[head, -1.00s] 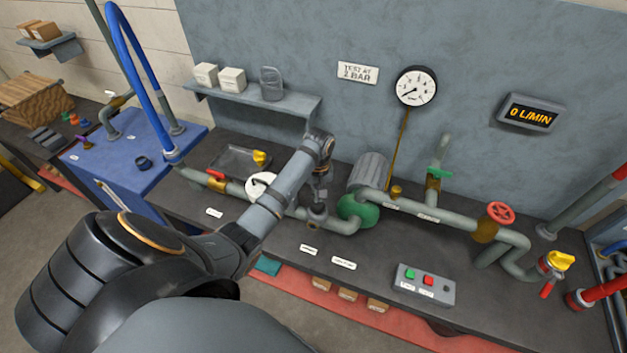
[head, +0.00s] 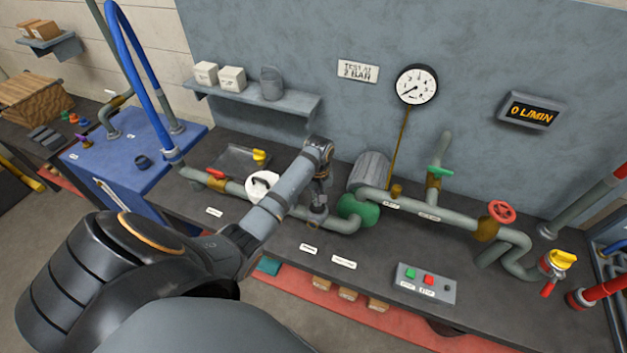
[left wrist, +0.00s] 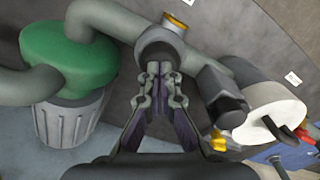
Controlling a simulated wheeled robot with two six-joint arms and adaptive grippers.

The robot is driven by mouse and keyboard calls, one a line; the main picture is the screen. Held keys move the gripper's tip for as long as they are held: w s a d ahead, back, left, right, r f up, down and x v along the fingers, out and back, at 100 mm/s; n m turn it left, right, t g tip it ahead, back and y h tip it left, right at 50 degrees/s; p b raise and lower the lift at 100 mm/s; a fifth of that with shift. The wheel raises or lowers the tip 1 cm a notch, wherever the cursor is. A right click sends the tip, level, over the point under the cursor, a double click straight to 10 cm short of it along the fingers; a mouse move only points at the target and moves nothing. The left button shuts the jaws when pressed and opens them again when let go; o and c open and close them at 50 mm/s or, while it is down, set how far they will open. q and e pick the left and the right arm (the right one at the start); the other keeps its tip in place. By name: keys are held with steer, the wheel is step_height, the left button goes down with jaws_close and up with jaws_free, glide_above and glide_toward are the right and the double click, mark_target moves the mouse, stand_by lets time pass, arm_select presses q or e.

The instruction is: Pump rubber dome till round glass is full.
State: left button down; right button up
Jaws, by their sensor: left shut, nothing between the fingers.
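My left gripper (head: 318,208) is shut and empty, pointing down over the pipe in front of the green pump (head: 357,211). In the left wrist view its closed fingertips (left wrist: 160,70) lie over or against a dark round fitting (left wrist: 159,44) on the grey pipe; I cannot tell whether they touch. This fitting may be the rubber dome. The round glass cannot be told clearly; the dark fitting or the pump hides any level. My right gripper is not in view.
A white drum with a black handle (head: 263,186) stands left of my wrist. A ribbed motor (head: 369,171) stands behind the pump. A red wheel valve (head: 501,211), a button box (head: 425,283) and a flow display (head: 531,110) are to the right. The front bench strip is mostly clear.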

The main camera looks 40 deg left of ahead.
arm_select(q)
steer(key=shift+f, duration=0.1)
steer(key=shift+r, duration=0.25)
steer(key=shift+r+p, duration=0.35)
steer(key=shift+r, duration=1)
steer(key=shift+f, duration=0.2)
steer(key=shift+f+b, duration=0.35)
steer(key=shift+f, duration=1.1)
step_height(320, 180, up, 2)
steer(key=shift+r+p, duration=0.2)
steer(key=shift+p, duration=0.15)
steer(key=shift+r, duration=0.45)
